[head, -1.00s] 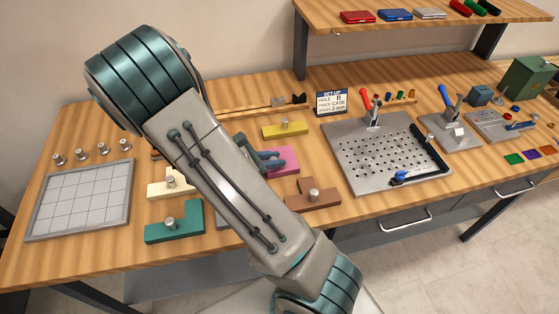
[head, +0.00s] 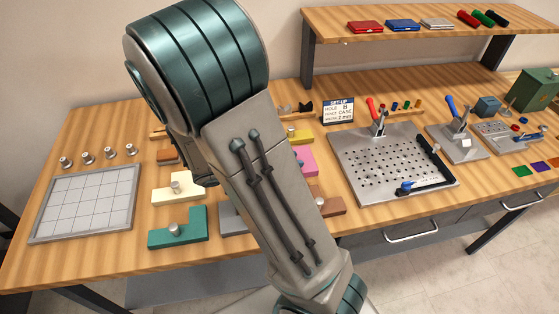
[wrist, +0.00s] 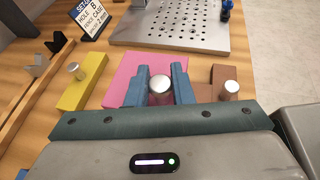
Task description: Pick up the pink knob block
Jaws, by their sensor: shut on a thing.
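The pink knob block (wrist: 122,80) lies below my gripper in the wrist view, with a round silver knob on it. My gripper (wrist: 160,78) has its two blue fingers shut on that knob, one on each side. In the head view only a part of the pink block (head: 310,160) shows at the right edge of my arm, which hides my fingers there. I cannot tell whether the block is clear of the table.
A yellow knob block (wrist: 82,88) is left of the pink one and a brown knob block (wrist: 222,80) right of it. Cream (head: 180,187) and teal (head: 177,228) blocks stand left of my arm. A perforated metal plate (head: 385,160) is to the right; a gridded tray (head: 88,203) is at the left.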

